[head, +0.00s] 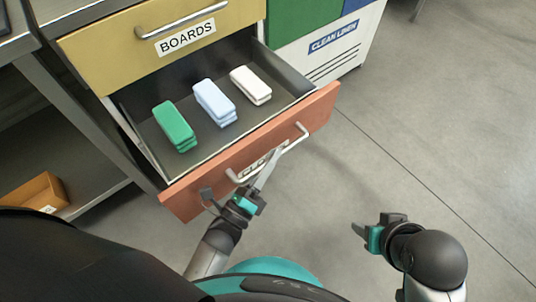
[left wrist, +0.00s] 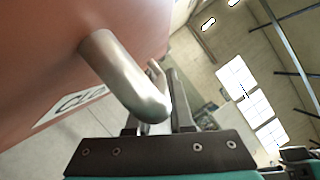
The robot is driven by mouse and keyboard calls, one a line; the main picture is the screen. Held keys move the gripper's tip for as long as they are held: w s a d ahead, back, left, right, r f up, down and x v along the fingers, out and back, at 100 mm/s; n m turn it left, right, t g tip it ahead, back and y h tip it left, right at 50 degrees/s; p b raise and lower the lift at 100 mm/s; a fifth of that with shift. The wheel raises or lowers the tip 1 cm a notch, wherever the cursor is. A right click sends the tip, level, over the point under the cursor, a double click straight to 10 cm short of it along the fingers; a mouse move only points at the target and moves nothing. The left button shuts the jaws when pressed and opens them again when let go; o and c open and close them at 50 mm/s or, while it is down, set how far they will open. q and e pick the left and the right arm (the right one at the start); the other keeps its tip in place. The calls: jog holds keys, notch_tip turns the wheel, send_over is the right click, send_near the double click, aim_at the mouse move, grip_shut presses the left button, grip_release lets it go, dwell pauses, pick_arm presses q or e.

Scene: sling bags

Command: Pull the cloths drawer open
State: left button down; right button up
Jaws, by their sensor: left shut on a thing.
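The cloths drawer has an orange-red front (head: 318,110) and stands pulled out from the cabinet, with its dark inside showing. In it lie a folded green cloth (head: 174,125), a light blue cloth (head: 214,102) and a white cloth (head: 251,85). Its label is partly hidden behind my left gripper. My left gripper (head: 265,172) is shut on the drawer's metal bar handle (head: 292,142). The handle looms close between the fingers in the left wrist view (left wrist: 125,75). My right gripper (head: 360,231) is empty, in front and to the right of the drawer; its finger gap is unclear.
Above is a closed yellow drawer (head: 110,50) labelled BOARDS. A white bin (head: 345,45) labelled CLEAN LINEN stands right of the cabinet. An orange-brown box (head: 35,195) sits on a low shelf at left. The grey floor (head: 430,130) at right is clear.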

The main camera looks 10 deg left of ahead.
pick_arm(q)
jog(key=shift+s+d, duration=0.1)
pick_arm(e)
jog(key=shift+f, duration=0.1)
pick_arm(q)
jog(key=c, duration=0.8)
grip_release()
jog(key=p+v, duration=0.1)
jog(key=v, duration=1.4)
pick_arm(e)
notch_tip(320, 180, down, 3)
jog(key=shift+r, duration=0.2)
pick_arm(q)
jog(key=shift+s+f, duration=0.15)
